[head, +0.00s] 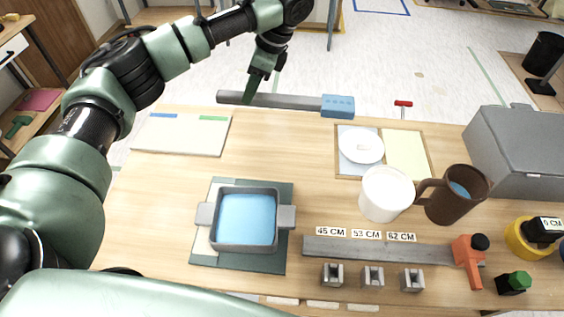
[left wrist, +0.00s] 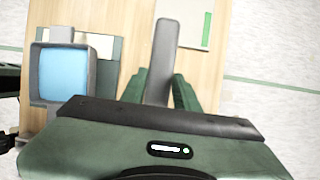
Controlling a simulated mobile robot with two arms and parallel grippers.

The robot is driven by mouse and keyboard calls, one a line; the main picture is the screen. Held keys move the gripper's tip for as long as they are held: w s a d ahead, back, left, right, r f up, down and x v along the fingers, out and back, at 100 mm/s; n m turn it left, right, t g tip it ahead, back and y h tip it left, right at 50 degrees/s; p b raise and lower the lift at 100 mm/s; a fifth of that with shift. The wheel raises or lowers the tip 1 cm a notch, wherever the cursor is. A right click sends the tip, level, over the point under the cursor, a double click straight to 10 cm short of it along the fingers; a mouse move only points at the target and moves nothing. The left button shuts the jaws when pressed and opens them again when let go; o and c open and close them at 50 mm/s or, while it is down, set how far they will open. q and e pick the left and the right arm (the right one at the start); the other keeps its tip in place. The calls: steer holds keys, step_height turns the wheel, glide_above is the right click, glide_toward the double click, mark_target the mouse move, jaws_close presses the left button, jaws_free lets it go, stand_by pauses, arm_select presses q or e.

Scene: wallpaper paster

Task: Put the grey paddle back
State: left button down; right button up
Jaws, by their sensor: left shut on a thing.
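The grey paddle (head: 300,101) is a long grey bar with a blue block at its right end in the head view. My left gripper (head: 252,95) is shut on the grey bar, left of its middle. The paddle is roughly level and appears at the table's back edge, against the floor beyond; its height is unclear. In the left wrist view, the grey bar of the paddle (left wrist: 162,50) runs up between the fingers of my left gripper (left wrist: 158,88). The blue end is hidden there. My right gripper is not in view.
A grey square tub (head: 213,235) with blue contents stands on a dark green mat. A white cup (head: 386,194), brown mug (head: 450,197) and long grey rail (head: 370,249) with length labels are to the right. A grey box (head: 520,150) stands back right. The table's middle is clear.

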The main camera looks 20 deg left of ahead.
arm_select(q)
steer(key=shift+f, duration=0.15)
step_height(320, 180, down, 15)
steer(key=shift+r+b, duration=0.1)
steer(key=shift+b, duration=1.1)
steer(key=shift+f, duration=0.8)
steer(key=shift+f+p, duration=0.65)
steer(key=shift+f, duration=0.95)
steer(key=c, duration=1.1)
jaws_free()
steer(key=shift+f, duration=0.1)
steer(key=shift+o, duration=0.2)
